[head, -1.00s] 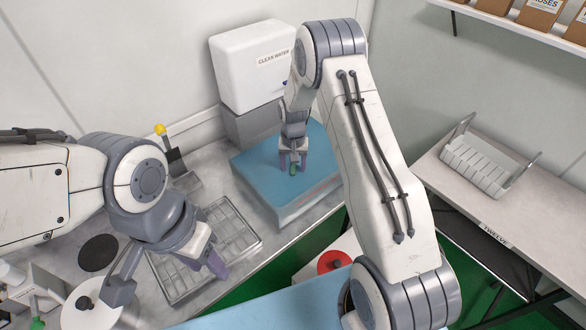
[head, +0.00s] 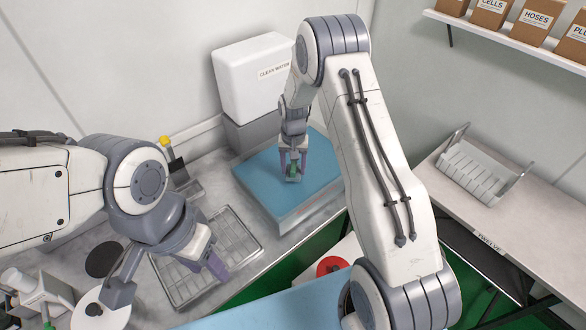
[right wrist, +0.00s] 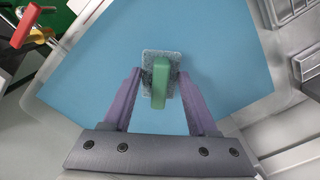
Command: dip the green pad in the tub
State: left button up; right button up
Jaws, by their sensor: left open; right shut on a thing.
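The green pad has a green grip (right wrist: 159,88) on a speckled grey block (right wrist: 161,65). My right gripper (head: 292,174) is shut on the grip, one purple finger on each side in the right wrist view (right wrist: 160,95). It points down over the tub (head: 312,209), which has grey walls and a flat blue surface inside. The pad (head: 291,171) is small in the head view and partly hidden by the fingers. I cannot tell whether its underside touches the blue surface. My left gripper (head: 215,267) is open and empty over a wire rack.
The wire rack (head: 238,235) lies left of the tub. A white clean water container (head: 257,75) stands behind the tub. A yellow-knobbed lever (head: 165,142) stands at the back left. A white basket (head: 480,170) sits on the right bench.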

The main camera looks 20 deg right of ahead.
jog(key=shift+r+p, duration=2.5)
jog(key=shift+r, duration=1.4)
jog(key=shift+f, duration=0.1)
